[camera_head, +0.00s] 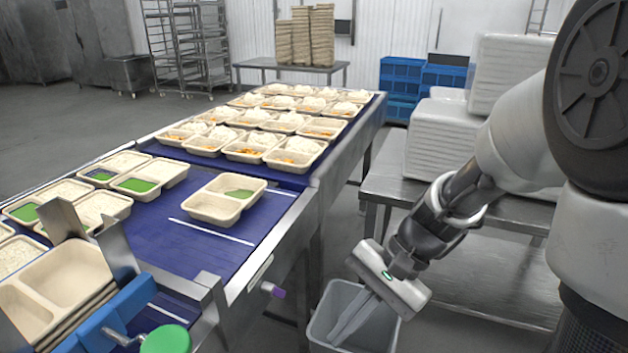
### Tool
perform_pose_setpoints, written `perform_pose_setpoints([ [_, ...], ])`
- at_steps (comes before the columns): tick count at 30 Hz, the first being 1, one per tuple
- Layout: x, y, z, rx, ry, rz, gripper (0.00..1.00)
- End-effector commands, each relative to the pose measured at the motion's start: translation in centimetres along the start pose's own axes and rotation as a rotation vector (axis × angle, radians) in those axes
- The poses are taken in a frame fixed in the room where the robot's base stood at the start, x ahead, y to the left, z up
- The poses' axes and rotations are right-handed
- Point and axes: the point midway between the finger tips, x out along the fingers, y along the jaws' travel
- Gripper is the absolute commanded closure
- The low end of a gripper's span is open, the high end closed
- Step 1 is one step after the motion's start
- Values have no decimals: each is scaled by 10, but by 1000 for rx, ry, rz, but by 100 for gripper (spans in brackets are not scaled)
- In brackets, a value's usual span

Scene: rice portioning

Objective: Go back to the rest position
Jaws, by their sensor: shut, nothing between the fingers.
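My gripper (352,317) points down at the lower middle of the view, with its fingers close together and nothing held between them. The fingers reach over and into the opening of a light grey bin (388,335) beside the conveyor. My arm comes in from the right edge and bends down toward the bin. How deep the fingertips sit in the bin is hard to tell.
The blue conveyor (190,240) carries several trays; a near tray (212,208) holds green food. Tray stacks (60,290) stand at lower left. A metal table (480,290) with white crates (435,140) is close behind my arm. Blue crates (402,75) stand farther back.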

Motion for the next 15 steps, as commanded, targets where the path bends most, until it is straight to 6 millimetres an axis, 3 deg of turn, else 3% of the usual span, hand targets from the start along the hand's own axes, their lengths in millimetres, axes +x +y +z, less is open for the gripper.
perform_pose_setpoints([
  [6,-61,23,22,-369,361,132,100],
  [15,-119,42,40,-667,687,246,100],
])
